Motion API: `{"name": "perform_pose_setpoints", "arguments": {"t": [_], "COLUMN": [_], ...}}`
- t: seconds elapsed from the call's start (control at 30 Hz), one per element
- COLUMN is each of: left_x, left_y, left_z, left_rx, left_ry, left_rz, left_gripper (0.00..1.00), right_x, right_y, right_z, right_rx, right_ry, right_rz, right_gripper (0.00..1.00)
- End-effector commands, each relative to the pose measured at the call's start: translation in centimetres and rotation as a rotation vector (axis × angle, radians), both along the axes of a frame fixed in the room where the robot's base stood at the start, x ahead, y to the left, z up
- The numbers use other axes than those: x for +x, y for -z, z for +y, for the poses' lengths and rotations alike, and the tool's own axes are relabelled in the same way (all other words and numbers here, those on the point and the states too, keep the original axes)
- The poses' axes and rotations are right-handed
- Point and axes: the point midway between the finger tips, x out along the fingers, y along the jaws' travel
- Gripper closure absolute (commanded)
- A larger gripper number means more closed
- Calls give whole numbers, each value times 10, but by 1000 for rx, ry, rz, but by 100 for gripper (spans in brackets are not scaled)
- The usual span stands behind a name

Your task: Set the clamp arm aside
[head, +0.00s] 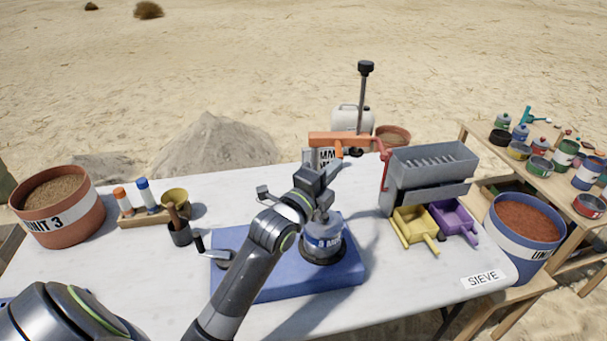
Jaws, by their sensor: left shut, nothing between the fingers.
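An orange bar (340,139), perhaps the clamp arm, lies level near the far edge of the white table, behind my left gripper. I cannot tell for sure what holds it up. A red crank-like piece (383,165) hangs near its right end, beside the grey sieve box (432,167). My right gripper is not in view.
A black-knobbed post (362,98) rises behind the bar. Yellow (414,226) and purple (453,219) scoops sit under the sieve. The table's front left is mostly clear.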

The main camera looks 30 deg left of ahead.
Motion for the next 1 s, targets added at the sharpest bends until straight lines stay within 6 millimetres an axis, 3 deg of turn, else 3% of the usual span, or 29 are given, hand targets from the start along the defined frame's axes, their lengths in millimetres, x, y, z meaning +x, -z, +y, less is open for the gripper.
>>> {"name": "perform_pose_setpoints", "arguments": {"t": [0.5, 1.0], "left_x": [28, 33], "left_y": [1, 0], "left_z": [-24, -26], "left_rx": [-1, 0], "left_ry": [8, 8], "left_rz": [0, 0], "left_gripper": [100, 100], "right_x": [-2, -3], "right_y": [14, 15], "right_z": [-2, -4], "right_rx": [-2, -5], "right_ry": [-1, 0], "right_rz": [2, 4], "right_gripper": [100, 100]}}
